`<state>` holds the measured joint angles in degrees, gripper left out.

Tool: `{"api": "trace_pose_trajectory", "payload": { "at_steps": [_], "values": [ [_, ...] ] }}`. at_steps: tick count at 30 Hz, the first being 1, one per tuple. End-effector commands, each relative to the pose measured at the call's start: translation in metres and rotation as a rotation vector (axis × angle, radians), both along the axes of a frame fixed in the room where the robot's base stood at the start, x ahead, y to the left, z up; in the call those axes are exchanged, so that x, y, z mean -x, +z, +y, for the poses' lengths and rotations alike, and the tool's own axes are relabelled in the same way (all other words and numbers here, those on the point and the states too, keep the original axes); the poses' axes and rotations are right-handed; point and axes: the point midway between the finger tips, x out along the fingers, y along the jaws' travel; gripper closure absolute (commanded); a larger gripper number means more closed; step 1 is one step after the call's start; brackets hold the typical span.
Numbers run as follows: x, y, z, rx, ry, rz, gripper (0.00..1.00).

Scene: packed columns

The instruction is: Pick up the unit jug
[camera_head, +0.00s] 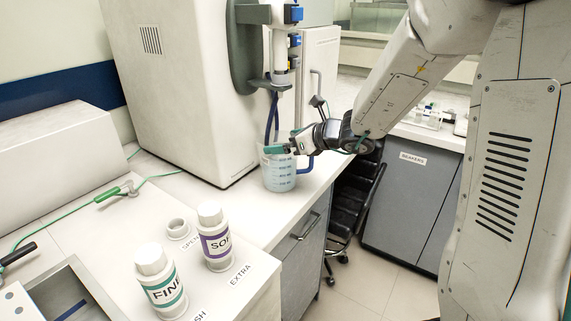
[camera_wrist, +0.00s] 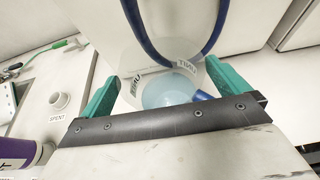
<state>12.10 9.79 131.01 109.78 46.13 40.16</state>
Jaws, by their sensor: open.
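The unit jug (camera_head: 280,178) is a clear measuring jug with pale blue liquid, graduation marks and a blue handle. It stands upright at the counter's edge under the tall white machine. Dark blue tubes (camera_head: 270,118) hang down to it from the machine. My gripper (camera_head: 275,150) is at the jug's rim, with its teal fingers open. In the wrist view the jug (camera_wrist: 168,92) lies between the two spread fingers (camera_wrist: 162,72), with "UNIT" labels near it. I cannot tell whether either finger touches the jug.
A white bottle with a purple band (camera_head: 214,240) and one with a teal band (camera_head: 160,285) stand front left. A small cup (camera_head: 178,228) sits by the "SPENT" label. The white machine (camera_head: 185,85) rises close behind the jug. A black chair (camera_head: 355,195) stands on the floor at right.

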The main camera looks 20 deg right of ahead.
Motion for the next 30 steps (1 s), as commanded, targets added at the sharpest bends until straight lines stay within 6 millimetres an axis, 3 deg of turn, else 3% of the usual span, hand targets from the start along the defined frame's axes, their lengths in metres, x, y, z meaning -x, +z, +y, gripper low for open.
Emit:
{"api": "trace_pose_trajectory", "payload": {
  "at_steps": [10, 11, 18, 20, 30],
  "values": [
    [-0.0097, -0.0048, 0.007, 0.001, 0.001, -0.002, 0.0],
    [-0.0097, -0.0047, 0.0069, 0.001, 0.001, -0.002, 0.03],
    [-0.0095, -0.0047, 0.0068, 0.001, 0.0, -0.001, 0.7],
    [-0.0099, -0.0037, 0.0068, 0.0, 0.001, -0.003, 0.76],
    [-0.01, 0.0023, 0.0068, 0.001, 0.0, -0.004, 0.76]
  ]
}}
